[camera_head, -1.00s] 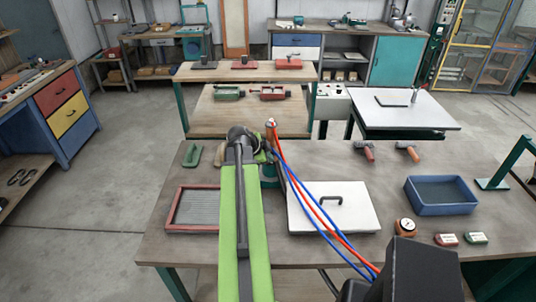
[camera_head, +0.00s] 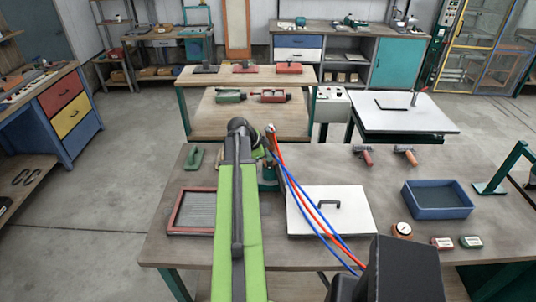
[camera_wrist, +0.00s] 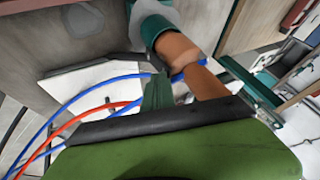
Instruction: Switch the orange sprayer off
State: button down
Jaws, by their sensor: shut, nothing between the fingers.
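The orange sprayer (camera_wrist: 181,52) fills the upper middle of the wrist view as an orange-brown body with a teal collar at its upper end. In the head view only its tip (camera_head: 271,131) shows clearly, beside the end of my arm, with red and blue hoses running from it. My gripper (camera_wrist: 158,92) is shut and empty; its green fingers are close beside the sprayer body in the wrist view. I cannot tell whether they touch it. My arm hides most of the gripper in the head view. The sprayer's switch cannot be made out.
Red and blue hoses (camera_head: 310,208) cross the white lidded panel (camera_head: 352,222). A red-framed tray (camera_head: 176,228) lies left of my arm.

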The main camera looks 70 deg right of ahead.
jog(key=shift+r, duration=0.1)
jog(key=s+a+p+v, duration=0.1)
jog(key=p+v, duration=0.8)
jog(key=v, duration=0.3)
jog(key=shift+f, duration=0.2)
jog(key=shift+s+a, duration=0.1)
jog(key=shift+s, duration=0.05)
